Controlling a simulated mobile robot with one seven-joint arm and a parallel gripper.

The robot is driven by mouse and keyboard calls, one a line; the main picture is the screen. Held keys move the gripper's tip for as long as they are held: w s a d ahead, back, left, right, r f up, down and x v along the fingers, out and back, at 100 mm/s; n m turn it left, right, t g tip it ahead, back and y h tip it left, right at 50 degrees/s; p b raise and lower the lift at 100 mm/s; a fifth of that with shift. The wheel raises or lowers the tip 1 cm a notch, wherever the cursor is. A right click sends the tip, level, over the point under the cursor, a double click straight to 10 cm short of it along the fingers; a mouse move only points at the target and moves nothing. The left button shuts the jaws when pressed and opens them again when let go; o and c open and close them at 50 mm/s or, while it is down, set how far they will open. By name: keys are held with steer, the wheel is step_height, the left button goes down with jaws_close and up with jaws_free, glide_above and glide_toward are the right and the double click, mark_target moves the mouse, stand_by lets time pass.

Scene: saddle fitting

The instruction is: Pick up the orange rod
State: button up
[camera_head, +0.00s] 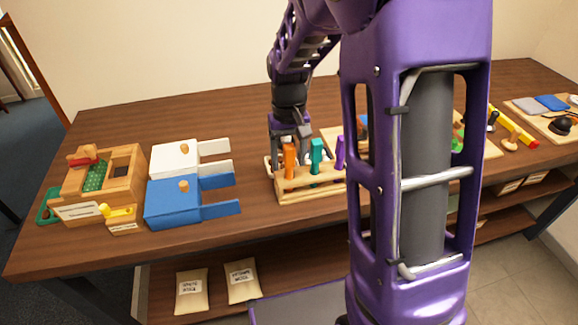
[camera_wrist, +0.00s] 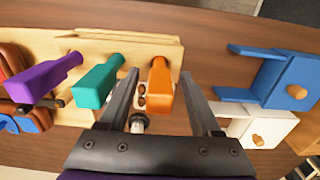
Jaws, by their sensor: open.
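The orange rod (camera_head: 290,161) stands upright at the left end of a wooden rack (camera_head: 312,190). My gripper (camera_head: 288,152) is over the left end of the rack. In the wrist view my gripper (camera_wrist: 165,85) is open, with one finger on each side of the orange rod. I cannot tell whether either finger touches it. A teal rod (camera_head: 316,155) and a purple rod (camera_head: 340,153) stand beside it in the same rack.
A blue block (camera_head: 172,203) and a white block (camera_head: 175,158), each with two prongs and a wooden knob, lie left of the rack. A wooden box (camera_head: 125,165) stands farther left. My own arm hides the table right of the rack.

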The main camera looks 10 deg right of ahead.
steer(key=shift+f, duration=0.65)
jaws_close()
step_height(320, 180, up, 10)
steer(key=shift+r+p, duration=0.1)
steer(key=shift+p, duration=0.3)
steer(key=c, duration=0.6)
jaws_free()
jaws_close()
steer(key=shift+s, duration=0.1)
